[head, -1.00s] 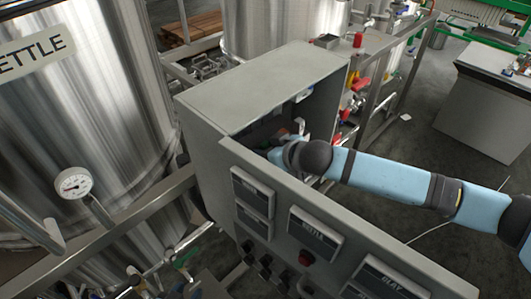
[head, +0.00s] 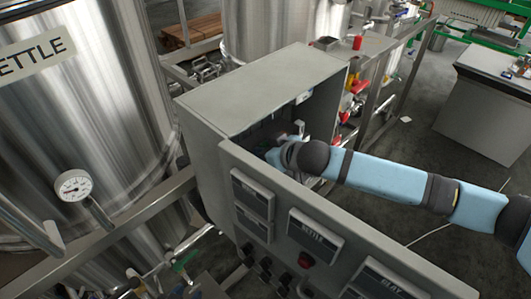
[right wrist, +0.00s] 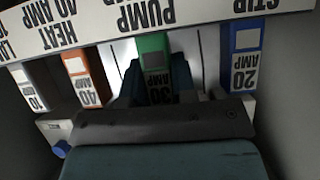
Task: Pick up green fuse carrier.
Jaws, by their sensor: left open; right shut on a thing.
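The green fuse carrier (right wrist: 154,52) stands under the word PUMP in the right wrist view, its lower label partly covered. The dark fingers of my right gripper (right wrist: 156,82) are on either side of it, and the gripper is shut on it. The carrier appears to be still in its row. In the head view my right gripper (head: 282,151) reaches into the open grey cabinet (head: 250,85), and its fingertips and the carrier are hidden there.
An orange carrier (right wrist: 82,75) and a white one (right wrist: 27,88) stand left of the green one, a blue carrier (right wrist: 244,58) right. The cabinet door (head: 320,225) stands open below my right arm. A steel kettle (head: 80,110) fills the left.

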